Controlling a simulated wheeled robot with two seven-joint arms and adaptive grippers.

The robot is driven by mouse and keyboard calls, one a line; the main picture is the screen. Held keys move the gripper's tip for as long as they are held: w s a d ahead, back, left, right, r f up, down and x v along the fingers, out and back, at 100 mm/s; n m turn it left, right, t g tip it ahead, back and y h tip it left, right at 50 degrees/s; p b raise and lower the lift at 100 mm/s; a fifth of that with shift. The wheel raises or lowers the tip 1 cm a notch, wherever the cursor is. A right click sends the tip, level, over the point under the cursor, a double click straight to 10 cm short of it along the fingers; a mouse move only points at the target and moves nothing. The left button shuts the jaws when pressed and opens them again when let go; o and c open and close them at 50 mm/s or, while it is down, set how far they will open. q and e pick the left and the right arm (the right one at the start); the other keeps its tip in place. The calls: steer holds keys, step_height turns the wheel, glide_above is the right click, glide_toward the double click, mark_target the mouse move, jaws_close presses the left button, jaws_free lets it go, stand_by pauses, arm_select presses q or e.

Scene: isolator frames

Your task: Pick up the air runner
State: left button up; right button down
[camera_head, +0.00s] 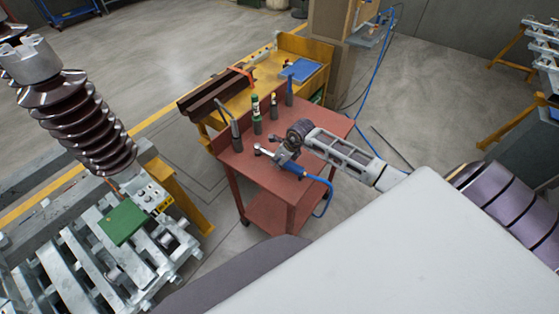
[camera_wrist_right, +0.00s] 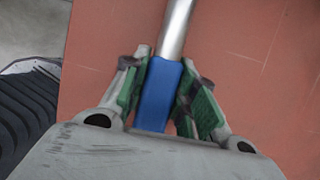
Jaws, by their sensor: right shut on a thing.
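The air runner shows in the right wrist view as a blue handle (camera_wrist_right: 157,96) with a silver shaft above it. In the head view, its blue end (camera_head: 293,169) shows beside my right gripper (camera_head: 284,158), with a blue hose (camera_head: 330,190) curving down from it. My right gripper, with green finger pads (camera_wrist_right: 163,88), is shut on the blue handle, one finger on each side. It is over the red cart (camera_head: 240,172). How far the tool is above the cart top cannot be told. My left gripper is not in view.
Several upright tools, including a green bottle-like one (camera_head: 256,115), stand on the cart's far part. A yellow bench (camera_head: 265,78) with a blue tray (camera_head: 300,69) is behind. A ribbed brown insulator (camera_head: 85,115) stands at left above a metal frame (camera_head: 90,255).

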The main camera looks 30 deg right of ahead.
steer(key=shift+r+b, duration=0.65)
steer(key=shift+r, duration=4.35)
